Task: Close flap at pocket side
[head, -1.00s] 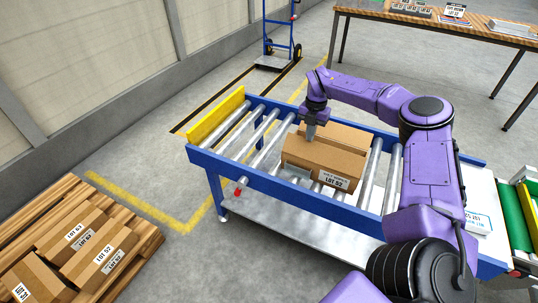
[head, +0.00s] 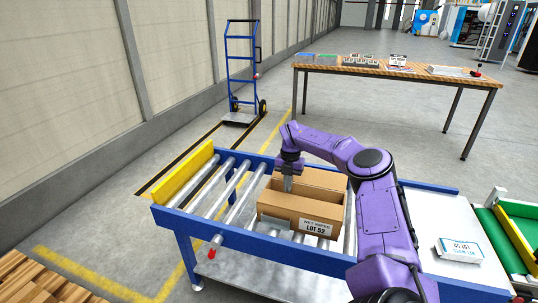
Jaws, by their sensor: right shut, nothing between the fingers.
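A brown cardboard box (head: 284,212) with a "LOT 52" label on its near side sits on the rollers of the blue-framed conveyor (head: 262,245). My right gripper (head: 288,188) points down at the box's left end, shut and empty, at or just above the top edge. Whether it touches the cardboard is unclear. My left gripper is out of view.
A yellow stop plate (head: 186,174) closes the conveyor's left end. A white surface (head: 425,215) with a printed packet (head: 459,249) lies to the right, beside a green belt (head: 497,232). A wooden table (head: 420,73) and a blue hand truck (head: 241,70) stand behind.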

